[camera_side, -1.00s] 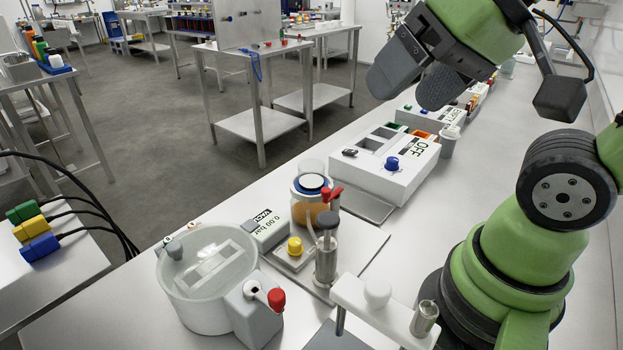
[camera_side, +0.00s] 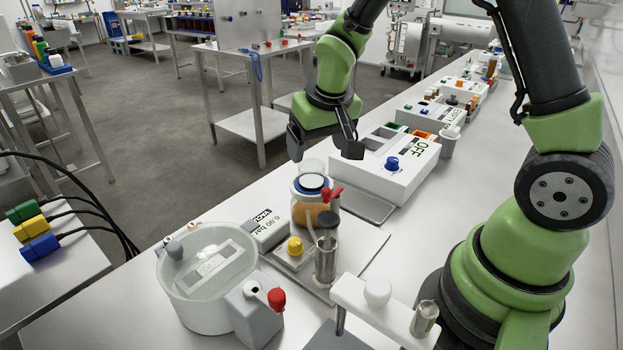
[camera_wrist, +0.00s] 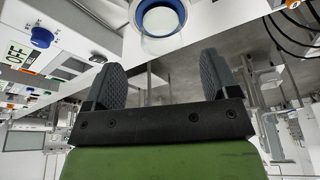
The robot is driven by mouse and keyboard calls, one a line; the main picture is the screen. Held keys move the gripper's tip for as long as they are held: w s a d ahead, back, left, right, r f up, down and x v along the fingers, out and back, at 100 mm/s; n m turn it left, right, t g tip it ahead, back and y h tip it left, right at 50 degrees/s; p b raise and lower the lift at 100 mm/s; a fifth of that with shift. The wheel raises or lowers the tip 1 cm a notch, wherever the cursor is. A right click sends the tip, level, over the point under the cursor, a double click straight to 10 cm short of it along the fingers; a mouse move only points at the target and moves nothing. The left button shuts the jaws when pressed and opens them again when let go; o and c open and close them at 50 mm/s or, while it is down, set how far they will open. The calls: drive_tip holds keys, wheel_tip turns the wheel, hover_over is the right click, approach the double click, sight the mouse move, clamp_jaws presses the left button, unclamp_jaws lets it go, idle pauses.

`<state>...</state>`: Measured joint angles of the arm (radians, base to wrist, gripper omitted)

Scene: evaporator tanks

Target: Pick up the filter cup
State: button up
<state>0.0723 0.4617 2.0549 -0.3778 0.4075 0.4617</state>
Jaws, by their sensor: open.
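A clear cup with a blue ring, which looks like the filter cup (camera_side: 312,168), stands upright on a glass jar with orange contents (camera_side: 306,212). In the wrist view the cup (camera_wrist: 160,42) is at the top middle, its blue ring around a pale centre. My gripper (camera_side: 322,147) is open, just above the cup in the side view, with a jaw to either side of it. In the wrist view the open jaws (camera_wrist: 160,78) have nothing between them, and the cup lies beyond their tips. I see no contact.
A metal cylinder with a red-handled valve (camera_side: 326,255) and a yellow knob (camera_side: 295,246) stand in front of the jar. A white box marked OFF (camera_side: 390,178) is right of it. A round clear-lidded tank (camera_side: 200,275) stands front left.

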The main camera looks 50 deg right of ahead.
sight(311, 170)
drive_tip(key=shift+x, duration=3.55)
drive_tip(key=shift+a, duration=0.15)
drive_tip(key=shift+c, duration=0.5)
drive_tip(key=c, duration=0.9)
drive_tip(key=shift+c, duration=0.2)
drive_tip(key=shift+r, duration=0.15)
